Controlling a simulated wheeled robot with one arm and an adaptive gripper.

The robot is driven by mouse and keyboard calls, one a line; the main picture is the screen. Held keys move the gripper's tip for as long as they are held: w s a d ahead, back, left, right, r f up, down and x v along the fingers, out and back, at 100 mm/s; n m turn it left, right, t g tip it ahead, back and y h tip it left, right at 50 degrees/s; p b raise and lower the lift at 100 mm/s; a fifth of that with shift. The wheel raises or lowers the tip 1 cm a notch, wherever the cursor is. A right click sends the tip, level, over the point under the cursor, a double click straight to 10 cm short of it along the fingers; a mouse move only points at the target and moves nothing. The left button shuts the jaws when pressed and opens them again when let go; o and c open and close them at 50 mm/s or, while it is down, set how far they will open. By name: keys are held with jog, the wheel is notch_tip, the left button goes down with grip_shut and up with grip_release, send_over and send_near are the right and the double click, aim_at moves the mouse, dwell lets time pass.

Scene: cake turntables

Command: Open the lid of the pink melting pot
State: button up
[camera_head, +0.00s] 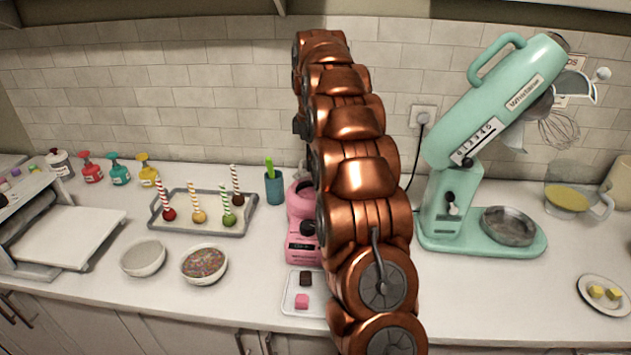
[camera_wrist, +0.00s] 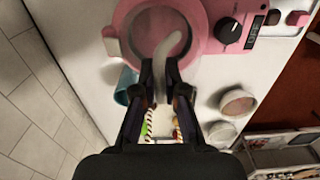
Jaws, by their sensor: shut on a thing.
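The pink melting pot (camera_head: 301,198) stands on the counter in the head view, largely hidden behind my copper-coloured arm. In the wrist view, the pot (camera_wrist: 245,15) shows its round top and a dark knob on its front panel. Its round lid (camera_wrist: 145,35) appears to lie over the opening, with a pale curved handle (camera_wrist: 172,46) across it. My gripper (camera_wrist: 162,76) is at the near edge of the lid, its fingers shut on the handle's end. The exact contact is hard to see. The head view hides the gripper behind the arm.
A teal cup (camera_head: 274,187) stands close left of the pot, with a cake-pop tray (camera_head: 243,228) beyond it. A small white tray (camera_head: 292,304) lies in front. Two bowls (camera_head: 143,257) (camera_head: 205,264) stand front left. A mint stand mixer (camera_head: 440,205) stands to the right.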

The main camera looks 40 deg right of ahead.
jog(key=shift+w+d+r+p, duration=0.45)
jog(key=shift+w+r+p, duration=0.1)
jog(key=shift+r+p, duration=0.15)
jog(key=shift+w+d+r+p, duration=0.45)
jog(key=shift+w+d+p, duration=0.25)
jog(key=shift+p, duration=0.4)
jog(key=w+d+p, duration=0.2)
jog(key=w+p, duration=0.1)
jog(key=shift+d+r+p, duration=0.1)
jog(key=shift+r+p, duration=0.1)
jog(key=shift+p, duration=0.1)
jog(key=o, duration=1.3)
jog(key=shift+s, duration=0.1)
